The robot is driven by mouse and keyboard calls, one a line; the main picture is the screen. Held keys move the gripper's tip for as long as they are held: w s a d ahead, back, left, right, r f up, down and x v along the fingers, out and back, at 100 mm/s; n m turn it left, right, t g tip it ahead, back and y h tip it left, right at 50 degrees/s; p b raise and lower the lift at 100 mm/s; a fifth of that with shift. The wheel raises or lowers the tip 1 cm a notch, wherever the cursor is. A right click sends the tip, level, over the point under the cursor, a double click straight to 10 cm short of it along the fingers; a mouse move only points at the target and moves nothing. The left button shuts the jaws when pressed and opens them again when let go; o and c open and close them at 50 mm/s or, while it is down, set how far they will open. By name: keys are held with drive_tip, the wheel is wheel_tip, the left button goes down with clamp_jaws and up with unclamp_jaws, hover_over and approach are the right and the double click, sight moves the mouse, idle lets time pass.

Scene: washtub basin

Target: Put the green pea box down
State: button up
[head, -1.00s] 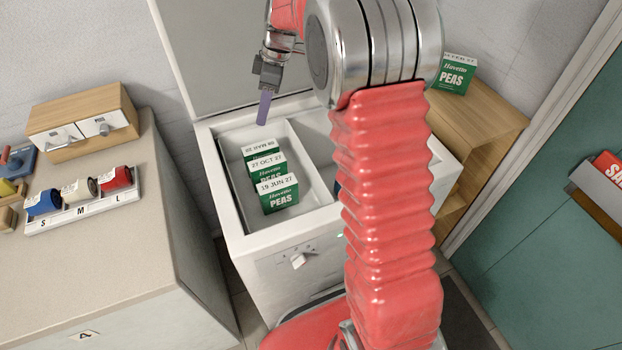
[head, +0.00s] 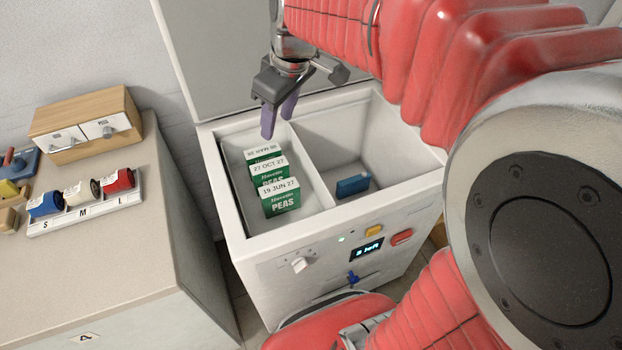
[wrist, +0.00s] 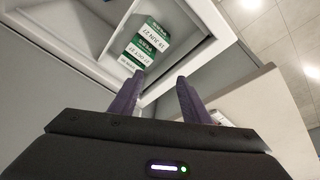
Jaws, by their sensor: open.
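Three green pea boxes with white tops stand in a row in the left compartment of a white open chest (head: 246,243). The front box (head: 284,204) reads 19 JUN 27, the middle box (head: 270,177) reads 27 OCT 27, and the date on the back box (head: 264,155) is hard to read. The front box also shows in the wrist view (wrist: 153,33). My gripper (head: 278,124) is open, its purple fingers apart with nothing between them. It hangs above the back of the left compartment, near the back box. The boxes' lower parts are partly hidden.
A divider (head: 311,166) splits the chest; the right compartment holds a small blue object (head: 352,185) and is otherwise mostly bare. The raised lid (head: 212,60) stands behind. On the left counter (head: 90,262) are a wooden drawer box (head: 85,122) and a rack of coloured rolls (head: 82,201).

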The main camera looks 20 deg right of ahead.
drive_tip(key=s+f+m+t+h, duration=0.1)
drive_tip(key=s+m, duration=0.5)
drive_tip(key=s, duration=1.1)
drive_tip(key=shift+s+f+m+t, duration=0.3)
drive_tip(key=shift+m+t, duration=0.1)
drive_tip(key=shift+t, duration=0.3)
drive_tip(key=shift+c, duration=0.3)
